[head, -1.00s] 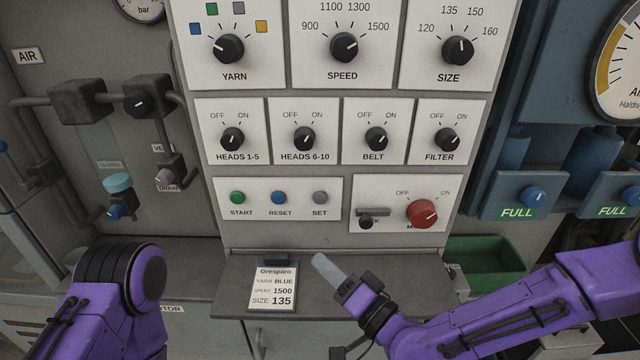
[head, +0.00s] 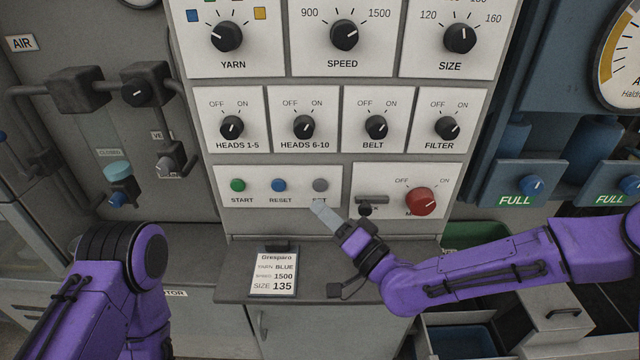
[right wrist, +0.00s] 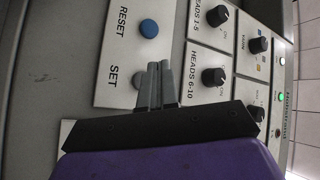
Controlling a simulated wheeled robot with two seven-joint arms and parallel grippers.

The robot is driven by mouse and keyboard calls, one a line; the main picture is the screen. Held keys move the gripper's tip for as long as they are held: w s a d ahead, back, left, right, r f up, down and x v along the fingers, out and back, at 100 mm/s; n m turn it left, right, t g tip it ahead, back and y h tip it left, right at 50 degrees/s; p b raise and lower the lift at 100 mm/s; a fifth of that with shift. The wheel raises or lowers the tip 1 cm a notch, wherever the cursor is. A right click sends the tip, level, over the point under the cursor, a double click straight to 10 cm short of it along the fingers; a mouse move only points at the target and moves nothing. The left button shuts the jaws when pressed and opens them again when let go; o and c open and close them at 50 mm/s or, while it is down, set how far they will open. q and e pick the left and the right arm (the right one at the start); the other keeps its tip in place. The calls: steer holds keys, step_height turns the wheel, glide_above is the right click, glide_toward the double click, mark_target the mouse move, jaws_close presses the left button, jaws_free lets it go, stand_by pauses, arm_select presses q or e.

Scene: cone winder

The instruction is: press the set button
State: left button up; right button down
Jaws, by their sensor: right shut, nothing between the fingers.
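The grey set button (head: 320,185) is on the white panel, right of the blue reset button (head: 279,185) and the green start button (head: 237,185). My right gripper (head: 318,205) is shut and empty, its fingertips just below the set button in the head view, covering part of the SET label. In the right wrist view the shut fingers (right wrist: 158,68) reach over the panel beside the blue reset button (right wrist: 149,28), and the set button (right wrist: 138,80) is partly hidden behind them. I cannot tell whether the fingertips touch the panel. My left gripper is out of view; only my left arm shows.
A red main knob (head: 420,201) and a small black key switch (head: 368,204) are just right of the gripper. A shelf (head: 330,287) with an order card (head: 273,273) lies below. Rows of black knobs, including heads 6-10 (head: 304,126), are above.

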mark_target(320, 186)
steer(key=shift+w+b, duration=0.4)
steer(key=shift+w, duration=1.2)
steer(key=shift+w, duration=0.15)
stand_by(0.7)
steer(key=shift+w, duration=0.3)
steer(key=shift+w+b, duration=0.4)
steer(key=shift+b, duration=0.05)
stand_by(0.5)
steer(key=shift+s, duration=0.85)
